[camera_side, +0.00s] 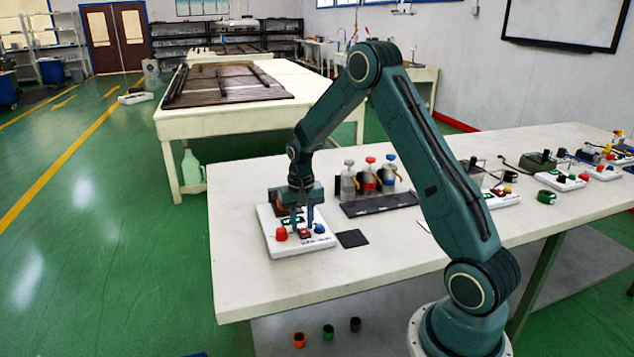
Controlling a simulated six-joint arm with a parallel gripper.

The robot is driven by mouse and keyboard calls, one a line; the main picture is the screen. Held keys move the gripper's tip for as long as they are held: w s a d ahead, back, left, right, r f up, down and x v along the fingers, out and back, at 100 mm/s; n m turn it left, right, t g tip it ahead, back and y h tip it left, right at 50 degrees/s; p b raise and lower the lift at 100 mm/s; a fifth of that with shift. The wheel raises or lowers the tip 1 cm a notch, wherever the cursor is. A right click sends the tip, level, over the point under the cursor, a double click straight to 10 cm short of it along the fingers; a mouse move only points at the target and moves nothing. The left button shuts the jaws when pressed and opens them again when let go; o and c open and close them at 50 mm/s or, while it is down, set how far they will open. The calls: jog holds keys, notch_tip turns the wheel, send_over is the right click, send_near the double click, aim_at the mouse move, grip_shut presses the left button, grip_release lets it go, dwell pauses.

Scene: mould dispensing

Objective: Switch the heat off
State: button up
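A white control box (285,249) lies near the left end of the white table. On its top are a red knob (281,234) at the left, a blue knob (319,228) at the right, a small green display, and a small dark red switch (305,234) near the front edge. My gripper (303,225) points down over the box, with its fingertips low beside the switch, between the two knobs. Whether they touch the switch is too small to tell. The fingers look narrow, and their gap is unclear. The gripper hides part of the box's back.
A dark rack (378,205) with several dispensers stands right of the box. A flat black square (352,239) lies just beside the box. More white control boxes (560,181) and a green cup (546,197) are further right. The table's front left is clear.

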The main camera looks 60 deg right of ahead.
grip_shut()
jog(key=shift+s, duration=0.1)
jog(key=shift+s+a+r+t+h, duration=0.1)
jog(key=shift+s+a+t+h, duration=0.1)
jog(key=shift+t+h, duration=0.6)
jog(key=shift+s+a+t+h, duration=0.1)
jog(key=shift+a+t+h, duration=0.1)
jog(key=shift+t+h, duration=0.6)
grip_release()
